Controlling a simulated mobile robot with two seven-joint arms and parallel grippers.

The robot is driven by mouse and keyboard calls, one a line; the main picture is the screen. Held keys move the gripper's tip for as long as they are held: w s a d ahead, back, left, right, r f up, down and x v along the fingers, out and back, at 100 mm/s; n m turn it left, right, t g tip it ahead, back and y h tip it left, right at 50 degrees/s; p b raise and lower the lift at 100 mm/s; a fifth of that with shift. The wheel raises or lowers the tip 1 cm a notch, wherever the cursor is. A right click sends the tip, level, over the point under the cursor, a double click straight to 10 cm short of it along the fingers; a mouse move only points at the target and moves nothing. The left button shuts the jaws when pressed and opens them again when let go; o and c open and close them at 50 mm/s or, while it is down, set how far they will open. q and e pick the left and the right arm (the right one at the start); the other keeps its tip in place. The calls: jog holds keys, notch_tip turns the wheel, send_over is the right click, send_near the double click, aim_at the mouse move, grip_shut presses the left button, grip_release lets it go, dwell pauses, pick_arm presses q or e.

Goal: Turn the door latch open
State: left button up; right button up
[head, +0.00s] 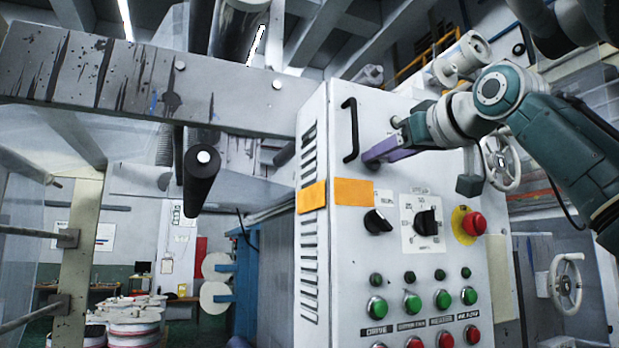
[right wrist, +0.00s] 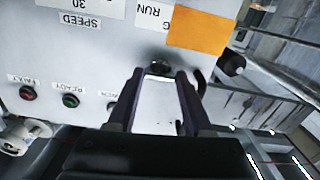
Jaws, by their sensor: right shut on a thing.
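The door latch (right wrist: 160,68) is a small dark knob on the pale cabinet door, between my right fingertips in the right wrist view. My right gripper (head: 373,158) has purple fingers and reaches the cabinet front from the right, just right of the black door handle (head: 350,130). Its fingers also show in the right wrist view (right wrist: 160,82), closed on the latch's two sides. How far the latch is turned cannot be told. The cabinet door (head: 332,240) appears closed. My left gripper is not in view.
Below the gripper are an orange label (head: 355,192), a black selector (head: 378,221), a speed dial (head: 426,222) and a red stop button (head: 473,224). A thick roller end (head: 203,160) juts out at the left. Handwheels (head: 500,160) stand at the right.

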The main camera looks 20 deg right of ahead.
grip_shut()
jog(key=shift+m, duration=0.7)
jog(key=o, duration=0.7)
grip_release()
